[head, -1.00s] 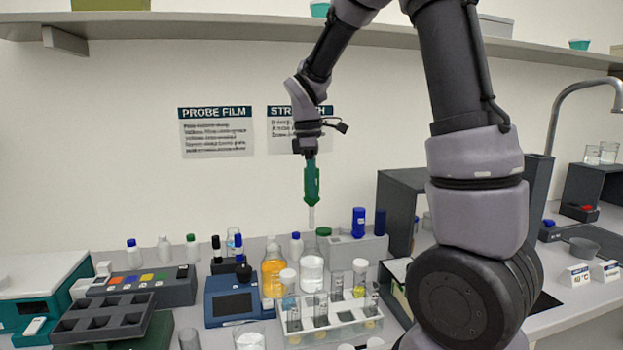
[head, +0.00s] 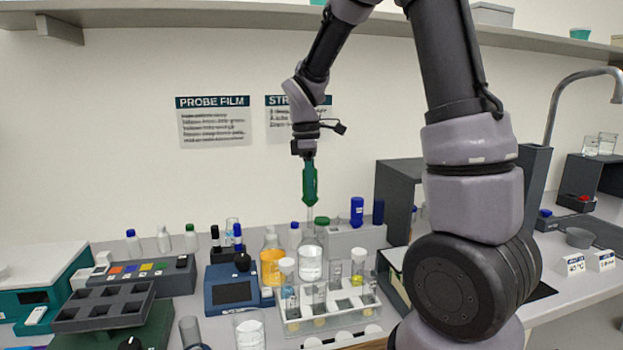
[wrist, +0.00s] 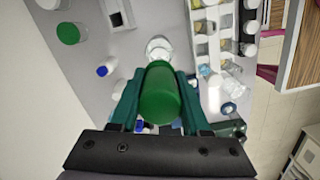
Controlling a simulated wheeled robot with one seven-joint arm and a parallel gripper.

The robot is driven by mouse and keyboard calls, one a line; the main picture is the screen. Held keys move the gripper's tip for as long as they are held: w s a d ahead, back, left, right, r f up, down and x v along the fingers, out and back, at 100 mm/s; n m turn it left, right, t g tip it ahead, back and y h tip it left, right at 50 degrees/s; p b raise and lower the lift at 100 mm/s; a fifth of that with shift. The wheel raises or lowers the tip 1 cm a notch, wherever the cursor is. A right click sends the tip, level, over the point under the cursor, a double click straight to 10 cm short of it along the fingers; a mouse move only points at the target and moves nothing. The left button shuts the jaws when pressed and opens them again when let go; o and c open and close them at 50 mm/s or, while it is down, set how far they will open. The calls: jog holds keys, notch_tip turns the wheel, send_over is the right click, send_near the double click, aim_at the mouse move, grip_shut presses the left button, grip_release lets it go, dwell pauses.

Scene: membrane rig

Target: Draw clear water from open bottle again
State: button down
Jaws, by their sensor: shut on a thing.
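My gripper (head: 309,172) is shut on a dropper with a green body and a clear stem (head: 310,212), held upright. In the wrist view the round green top of the dropper (wrist: 165,92) sits between the two teal fingers. The open bottle (head: 311,264) of clear water stands behind the rack. The stem's lower end is at the bottle's mouth; whether it is inside cannot be told. In the wrist view the bottle (wrist: 158,46) shows just past the dropper, which hides part of it.
A bottle of orange liquid (head: 271,267) stands close to the left. A white rack (head: 330,318) with several vials is in front. A green-capped bottle (head: 322,222) and a grey block (head: 355,240) are behind. A blue device (head: 232,292) is at left.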

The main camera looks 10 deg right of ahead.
jog(key=shift+f, duration=3.45)
